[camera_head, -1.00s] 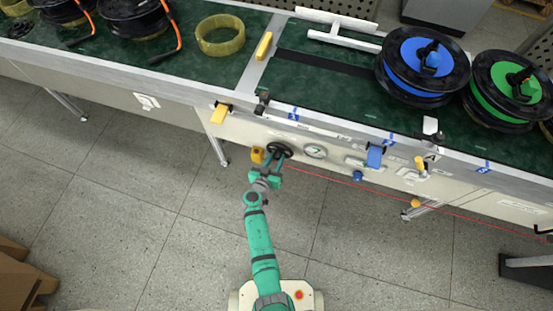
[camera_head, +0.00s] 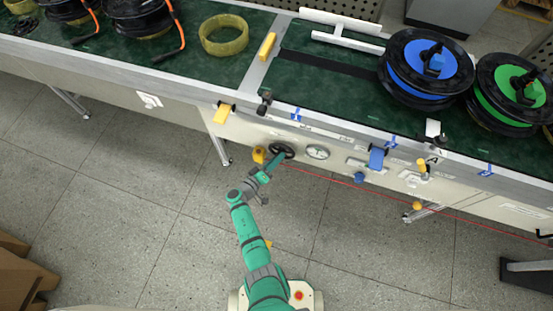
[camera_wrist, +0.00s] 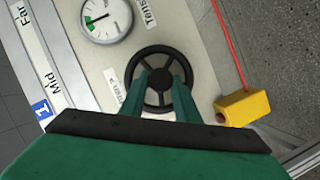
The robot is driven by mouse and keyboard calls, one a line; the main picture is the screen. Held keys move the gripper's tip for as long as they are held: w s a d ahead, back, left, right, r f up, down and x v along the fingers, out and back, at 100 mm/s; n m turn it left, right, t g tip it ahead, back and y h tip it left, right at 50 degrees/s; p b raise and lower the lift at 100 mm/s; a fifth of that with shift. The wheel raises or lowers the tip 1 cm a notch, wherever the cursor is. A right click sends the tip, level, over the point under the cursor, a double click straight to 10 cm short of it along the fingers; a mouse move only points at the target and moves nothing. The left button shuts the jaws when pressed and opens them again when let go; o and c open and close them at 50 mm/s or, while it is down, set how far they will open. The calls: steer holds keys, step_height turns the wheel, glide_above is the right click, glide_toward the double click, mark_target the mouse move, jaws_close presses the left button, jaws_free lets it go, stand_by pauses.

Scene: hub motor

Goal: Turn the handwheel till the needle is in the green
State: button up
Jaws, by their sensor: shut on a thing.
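The black handwheel (camera_head: 282,149) sits on the pale front panel of the bench. In the wrist view the handwheel (camera_wrist: 158,51) shows its round rim and spokes around my fingers. My gripper (camera_head: 274,161) reaches the wheel from the front. In the wrist view both fingers of my gripper (camera_wrist: 161,76) are shut on the handwheel near its middle and hide part of it. The round white gauge (camera_head: 317,152) is just right of the wheel. In the wrist view the gauge (camera_wrist: 107,17) shows a small green band at its left edge, with the dark needle pointing towards that side.
A yellow block (camera_wrist: 243,107) sits beside the wheel, with a red cord (camera_wrist: 229,49) running from it along the panel. A blue knob (camera_head: 360,177) and a blue clamp (camera_head: 376,157) are farther right. The floor (camera_head: 130,200) left of my arm is clear.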

steer(key=shift+f+n+h, duration=0.1)
steer(key=shift+n+h, duration=0.2)
steer(key=shift+n, duration=0.2)
steer(key=o, duration=1.1)
steer(key=shift+c, duration=0.2)
steer(key=v, duration=1)
steer(key=shift+s+a, duration=0.2)
steer(key=shift+s, duration=0.05)
steer(key=shift+s, duration=0.1)
